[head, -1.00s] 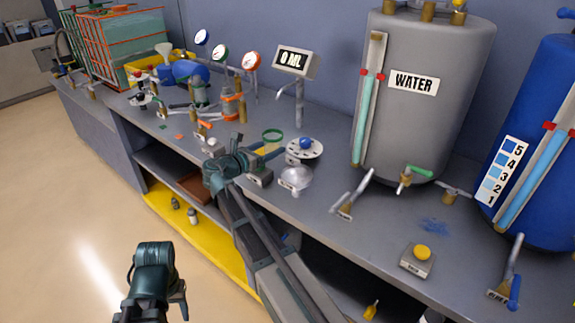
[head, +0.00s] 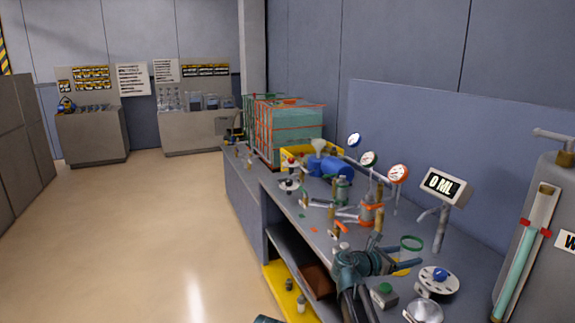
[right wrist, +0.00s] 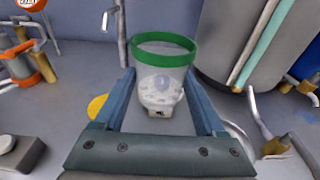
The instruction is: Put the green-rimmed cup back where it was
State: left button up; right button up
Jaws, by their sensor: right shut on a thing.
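The green-rimmed cup (head: 411,243) is a clear cup near the display spout in the head view. It looks upright in the right wrist view (right wrist: 163,68), between the two blue fingers. My right gripper (head: 398,258) is shut on it, over the grey bench. The fingers and wrist partly hide the cup's lower part in the head view, and I cannot tell whether its base touches anything. Only a small dark piece of what looks like my left arm (head: 268,320) shows at the bottom edge of the head view; its fingers are hidden.
A white dial with a blue knob (head: 439,275) and the "0 ML" display (head: 443,187) stand right of the cup. Gauges, valves and pipes crowd the bench beyond it. A grey tank (head: 545,215) is at right. A green-button box (head: 384,293) is close below. Open floor lies left.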

aim_at(407, 243)
notch_tip(407, 243, down, 7)
jog(key=b, duration=0.6)
notch_tip(407, 243, up, 13)
jog(key=p, duration=1.3)
jog(key=shift+r, duration=0.1)
jog(key=shift+a, duration=0.1)
